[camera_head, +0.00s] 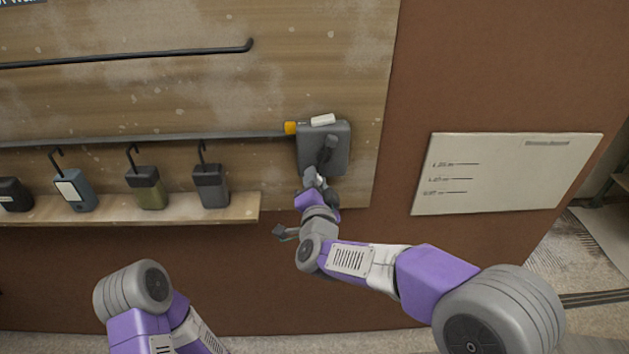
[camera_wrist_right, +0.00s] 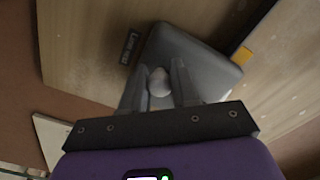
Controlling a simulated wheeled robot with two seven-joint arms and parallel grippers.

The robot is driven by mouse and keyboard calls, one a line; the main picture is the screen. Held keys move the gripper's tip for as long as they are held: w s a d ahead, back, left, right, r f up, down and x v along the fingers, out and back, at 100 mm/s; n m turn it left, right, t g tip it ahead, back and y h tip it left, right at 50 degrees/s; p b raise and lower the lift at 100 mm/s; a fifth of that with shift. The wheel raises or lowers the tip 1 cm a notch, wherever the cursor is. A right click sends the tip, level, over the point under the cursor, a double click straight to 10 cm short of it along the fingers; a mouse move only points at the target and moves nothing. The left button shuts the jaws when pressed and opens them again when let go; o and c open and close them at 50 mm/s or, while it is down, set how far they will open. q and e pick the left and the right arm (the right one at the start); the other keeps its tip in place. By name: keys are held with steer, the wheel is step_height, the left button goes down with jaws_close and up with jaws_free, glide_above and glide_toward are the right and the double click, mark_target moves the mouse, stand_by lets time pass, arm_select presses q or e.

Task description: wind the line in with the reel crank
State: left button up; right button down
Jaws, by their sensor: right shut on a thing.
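The reel is a grey box (camera_head: 338,138) mounted on the wooden board, with a white label on top and a yellow piece (camera_head: 290,128) at its upper left. It also fills the middle of the right wrist view (camera_wrist_right: 198,58). My right gripper (camera_head: 323,170) is in front of the box's lower part. In the wrist view its fingers (camera_wrist_right: 159,88) are on either side of a pale round crank knob (camera_wrist_right: 159,80), shut on it. The crank arm is mostly hidden by the fingers. My left arm shows at the bottom left, but its gripper is out of view.
A wooden shelf (camera_head: 232,210) at the left has several hooked padlock-like boxes, including a dark grey one (camera_head: 211,186). A dark rail (camera_head: 130,140) runs above them towards the reel. A pale notice board (camera_head: 500,172) hangs on the brown wall at the right.

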steer(key=shift+d+f, duration=0.15)
steer(key=shift+d, duration=0.1)
steer(key=c, duration=0.9)
jaws_free()
steer(key=shift+d, duration=0.1)
steer(key=shift+s+a, duration=0.1)
steer(key=shift+a, duration=0.1)
steer(key=s, duration=0.7)
steer(key=shift+s+p, duration=0.2)
steer(key=shift+p, duration=0.2)
steer(key=shift+d, duration=0.1)
